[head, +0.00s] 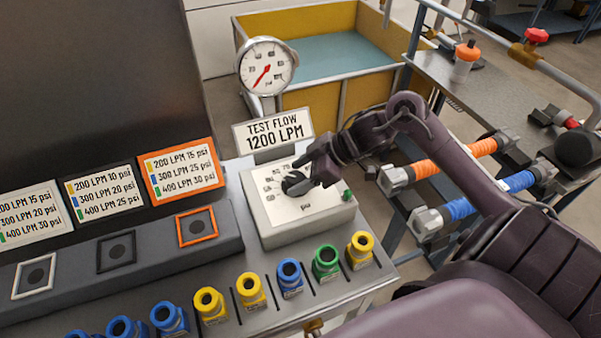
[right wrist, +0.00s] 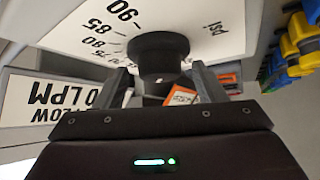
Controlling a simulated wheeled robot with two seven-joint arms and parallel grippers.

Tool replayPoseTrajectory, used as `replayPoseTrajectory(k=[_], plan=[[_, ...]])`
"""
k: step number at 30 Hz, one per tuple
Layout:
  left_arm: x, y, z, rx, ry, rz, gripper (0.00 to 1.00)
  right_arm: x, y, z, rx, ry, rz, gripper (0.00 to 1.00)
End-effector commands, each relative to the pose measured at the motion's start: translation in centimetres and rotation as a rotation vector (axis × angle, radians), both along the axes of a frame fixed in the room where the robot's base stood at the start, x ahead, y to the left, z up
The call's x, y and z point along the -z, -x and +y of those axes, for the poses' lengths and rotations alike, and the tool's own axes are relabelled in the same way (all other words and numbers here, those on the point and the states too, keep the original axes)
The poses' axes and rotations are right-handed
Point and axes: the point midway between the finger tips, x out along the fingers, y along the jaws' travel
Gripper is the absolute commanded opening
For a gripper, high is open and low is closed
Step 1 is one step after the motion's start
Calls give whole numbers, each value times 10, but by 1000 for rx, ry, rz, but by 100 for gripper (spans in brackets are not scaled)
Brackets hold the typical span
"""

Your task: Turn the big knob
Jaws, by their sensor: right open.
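The big knob (head: 295,184) is black and sits on the white dial face of a box (head: 312,222) on the bench. In the right wrist view the knob (right wrist: 160,50) is round and dark, with dial numbers such as 80, 85 and 90 beside it. My right gripper (head: 305,172) is at the knob and partly covers it in the head view. In the right wrist view its fingers (right wrist: 163,82) are apart, one on each side of the knob; I cannot tell whether they touch it. My left gripper is not in view.
A round gauge (head: 267,66) with a red needle stands behind the box, above a TEST FLOW 1200 LPM sign (head: 273,131). Several yellow, blue and green fittings (head: 289,277) line the bench front. A cart (head: 500,85) with orange and blue hoses stands right.

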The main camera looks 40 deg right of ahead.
Motion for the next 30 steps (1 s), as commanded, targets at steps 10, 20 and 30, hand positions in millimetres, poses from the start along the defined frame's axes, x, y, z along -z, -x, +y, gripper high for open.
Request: replayPoseTrajectory(k=[10,20,30], plan=[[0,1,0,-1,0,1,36,0,0,0,0,0,0,35],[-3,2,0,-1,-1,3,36,-1,1,0,15,0,1,20],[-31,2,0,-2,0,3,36,-5,4,3,185,-2,4,20]])
